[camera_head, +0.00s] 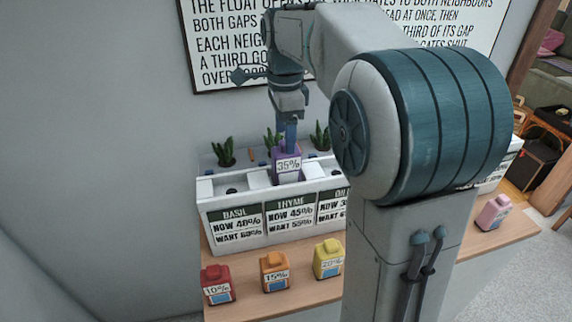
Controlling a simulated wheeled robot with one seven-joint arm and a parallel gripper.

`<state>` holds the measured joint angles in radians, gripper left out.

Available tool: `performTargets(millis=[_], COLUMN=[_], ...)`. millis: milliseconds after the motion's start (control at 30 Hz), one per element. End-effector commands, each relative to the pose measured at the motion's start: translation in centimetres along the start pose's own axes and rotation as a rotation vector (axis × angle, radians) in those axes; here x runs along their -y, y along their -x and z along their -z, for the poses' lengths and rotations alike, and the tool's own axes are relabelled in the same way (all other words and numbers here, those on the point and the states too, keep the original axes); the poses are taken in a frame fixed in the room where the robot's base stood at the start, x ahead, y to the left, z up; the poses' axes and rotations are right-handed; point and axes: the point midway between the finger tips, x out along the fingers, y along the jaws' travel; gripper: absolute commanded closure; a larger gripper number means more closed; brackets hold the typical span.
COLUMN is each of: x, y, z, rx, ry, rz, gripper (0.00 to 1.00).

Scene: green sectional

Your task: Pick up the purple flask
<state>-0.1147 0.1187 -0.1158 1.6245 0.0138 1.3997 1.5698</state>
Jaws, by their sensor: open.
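The purple flask (276,170) has a white label reading 35%. It stands upright at the white planter box (225,210), behind the THYME panel; whether it rests in a slot there is hard to tell. My gripper (289,145) points straight down at the top of the flask. Its blue fingers are at the flask's neck, and the contact is too small to make out. My gripper is open.
Red (217,285), orange (275,272) and yellow (328,259) flasks stand on the wooden table (250,303) in front of the planter. A pink flask (493,212) stands at the right. Several small plants (224,152) line the planter's back. My arm hides the table's middle.

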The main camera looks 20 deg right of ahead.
Motion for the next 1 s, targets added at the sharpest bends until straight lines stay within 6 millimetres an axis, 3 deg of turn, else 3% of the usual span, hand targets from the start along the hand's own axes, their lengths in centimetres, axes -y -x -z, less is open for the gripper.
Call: performTargets(millis=[267,533,867,1000], x=[0.1,0.7,0.7,0.7], y=[-2.2,-6.1,-6.8,-6.8], z=[0.1,0.5,0.5,0.5], rx=[0.0,0.0,0.0,0.0], ry=[0.001,0.001,0.001,0.001], rz=[-0.002,-0.002,0.001,0.001], gripper=[0.34,0.34,0.34,0.73])
